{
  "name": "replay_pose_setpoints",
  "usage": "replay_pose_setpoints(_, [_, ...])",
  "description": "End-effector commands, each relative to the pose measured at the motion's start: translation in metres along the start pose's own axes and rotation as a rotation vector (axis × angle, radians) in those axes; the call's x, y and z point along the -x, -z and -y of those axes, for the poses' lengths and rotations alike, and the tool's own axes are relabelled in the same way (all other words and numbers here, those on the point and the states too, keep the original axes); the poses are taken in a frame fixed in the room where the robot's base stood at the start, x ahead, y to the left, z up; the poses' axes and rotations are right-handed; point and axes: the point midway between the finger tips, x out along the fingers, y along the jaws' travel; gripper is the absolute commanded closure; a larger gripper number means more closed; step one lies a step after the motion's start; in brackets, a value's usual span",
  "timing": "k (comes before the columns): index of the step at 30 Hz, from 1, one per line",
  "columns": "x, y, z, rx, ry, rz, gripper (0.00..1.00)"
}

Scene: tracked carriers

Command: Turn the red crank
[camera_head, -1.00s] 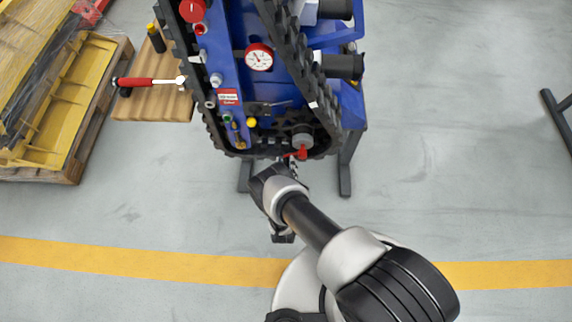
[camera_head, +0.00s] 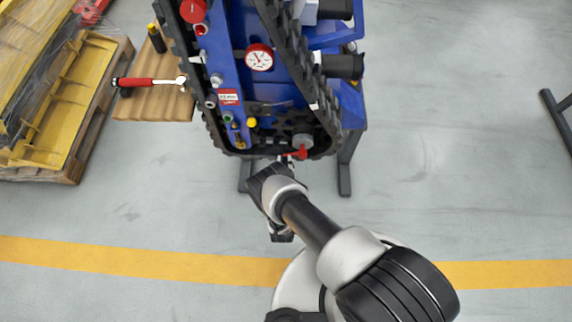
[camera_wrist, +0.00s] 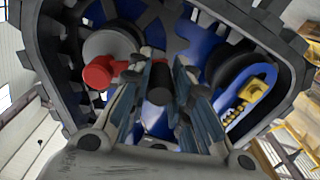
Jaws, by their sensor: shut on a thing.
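The red crank (camera_head: 302,153) sits at the near lower end of the tracked blue carrier (camera_head: 232,60). In the wrist view the crank's red hub and arm (camera_wrist: 97,75) are at left, in front of a grey disc. The arm runs right, towards a dark cylindrical handle (camera_wrist: 160,84). My gripper (camera_wrist: 160,88) is shut on this handle, with a finger on each side of it. In the head view my gripper (camera_head: 291,167) is at the crank, and my wrist partly hides the fingers.
Black track belts frame the carrier, which bears a red gauge (camera_head: 259,57) and several knobs. A pallet with yellow parts (camera_head: 68,110) lies farther left. The floor at right is mostly clear.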

Motion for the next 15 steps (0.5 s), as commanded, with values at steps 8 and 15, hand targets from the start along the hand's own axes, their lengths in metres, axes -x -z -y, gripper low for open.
replay_pose_setpoints(8, [-0.0006,0.0097,0.0023,-0.128,0.0,-0.001,1.0])
replay_pose_setpoints(15, [-0.0007,0.0094,0.0023,-0.126,0.0,-0.002,0.77])
